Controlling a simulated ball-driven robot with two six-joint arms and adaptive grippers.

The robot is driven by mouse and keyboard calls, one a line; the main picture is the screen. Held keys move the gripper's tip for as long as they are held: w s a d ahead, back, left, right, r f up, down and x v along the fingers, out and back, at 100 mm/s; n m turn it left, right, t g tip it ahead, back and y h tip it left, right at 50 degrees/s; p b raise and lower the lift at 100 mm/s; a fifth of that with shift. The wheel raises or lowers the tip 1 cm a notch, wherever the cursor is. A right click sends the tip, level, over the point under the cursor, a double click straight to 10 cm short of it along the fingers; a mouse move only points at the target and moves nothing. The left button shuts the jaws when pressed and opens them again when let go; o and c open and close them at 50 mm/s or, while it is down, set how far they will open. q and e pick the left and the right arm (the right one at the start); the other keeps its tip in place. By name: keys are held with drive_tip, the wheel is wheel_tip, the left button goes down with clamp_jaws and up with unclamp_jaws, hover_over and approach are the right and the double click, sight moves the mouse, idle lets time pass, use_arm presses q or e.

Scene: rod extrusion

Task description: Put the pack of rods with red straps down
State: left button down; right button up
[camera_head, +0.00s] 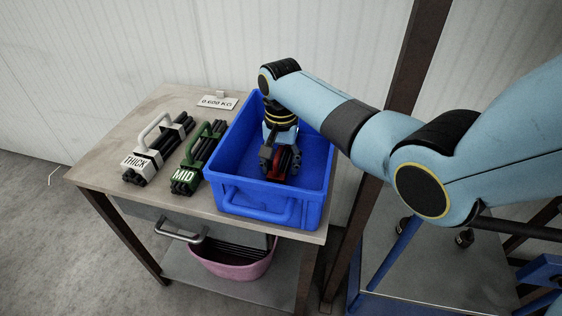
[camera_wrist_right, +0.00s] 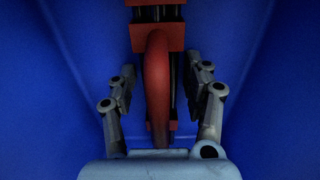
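The pack of rods with red straps (camera_head: 277,168) is inside the blue crate (camera_head: 256,214), low down near its floor. My right gripper (camera_head: 280,158) reaches down into the crate over it and hides much of the pack. In the right wrist view the red handle (camera_wrist_right: 157,85) runs between the two fingers of my right gripper (camera_wrist_right: 164,85), with a gap on both sides. The fingers are open and do not appear to touch the handle. Dark rods show behind the handle, with a red strap (camera_wrist_right: 156,38) across them. My left gripper is not in view.
A white THICK pack (camera_head: 134,162) and a green MID pack (camera_head: 184,175) lie left of the crate on the table (camera_head: 95,172). A display reading 0.600 KG (camera_head: 217,103) stands behind. A pink tub (camera_head: 233,270) is on the lower shelf. The table's left end is clear.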

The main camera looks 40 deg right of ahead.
drive_tip(key=shift+o, duration=0.4)
drive_tip(key=shift+r, duration=0.15)
drive_tip(key=shift+r, duration=0.35)
wheel_tip(320, 180, up, 11)
drive_tip(key=shift+r+p, duration=0.15)
drive_tip(key=shift+p, duration=0.65)
